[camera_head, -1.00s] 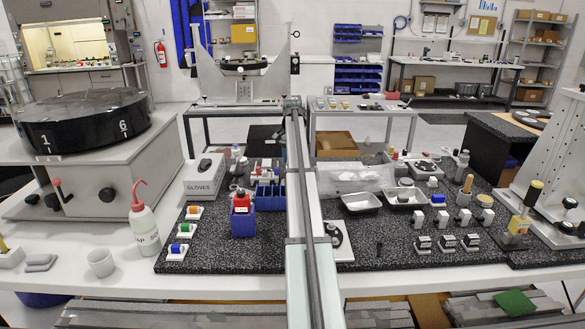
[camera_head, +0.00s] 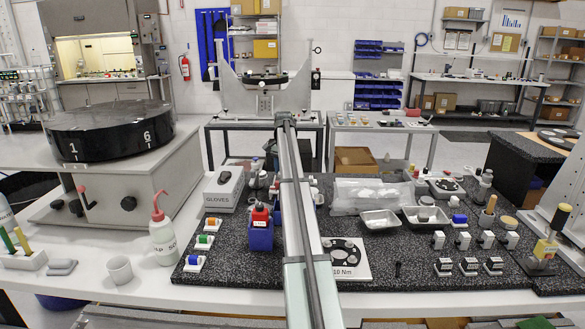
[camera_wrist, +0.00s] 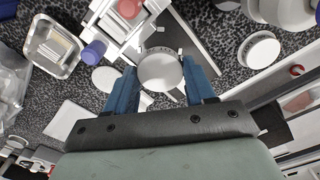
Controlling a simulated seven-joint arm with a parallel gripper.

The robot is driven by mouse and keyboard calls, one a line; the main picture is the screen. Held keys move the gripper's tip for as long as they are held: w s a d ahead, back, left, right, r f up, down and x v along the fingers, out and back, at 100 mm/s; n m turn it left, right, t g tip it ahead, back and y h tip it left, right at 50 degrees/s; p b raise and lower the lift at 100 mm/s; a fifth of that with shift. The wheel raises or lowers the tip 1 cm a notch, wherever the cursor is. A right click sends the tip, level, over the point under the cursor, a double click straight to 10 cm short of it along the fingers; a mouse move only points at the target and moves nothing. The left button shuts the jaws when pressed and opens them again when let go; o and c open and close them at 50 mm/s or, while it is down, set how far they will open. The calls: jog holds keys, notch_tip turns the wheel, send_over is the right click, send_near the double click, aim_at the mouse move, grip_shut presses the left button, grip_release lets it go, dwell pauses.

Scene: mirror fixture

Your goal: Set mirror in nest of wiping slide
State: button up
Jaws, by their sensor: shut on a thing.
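In the wrist view, my gripper (camera_wrist: 162,88) has its two blue fingers shut on a round pale grey disc (camera_wrist: 160,72), which looks like the mirror. One finger is on each side of it. Beyond the disc lies a white fixture with a long dark strip (camera_wrist: 197,50), possibly the wiping slide. Small dark marks show at the disc's far edge; I cannot tell whether the disc touches the fixture or hangs above it. In the head view, my arm runs up the middle, and my gripper and the disc cannot be made out.
In the head view, a red-topped bottle in a blue holder (camera_head: 260,232) and a black dial plate (camera_head: 345,262) flank my arm on the speckled mat.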

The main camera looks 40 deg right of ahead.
jog(key=shift+f, duration=1.85)
jog(key=shift+f, duration=0.1)
jog(key=shift+s+f, duration=0.15)
jog(key=shift+f, duration=0.15)
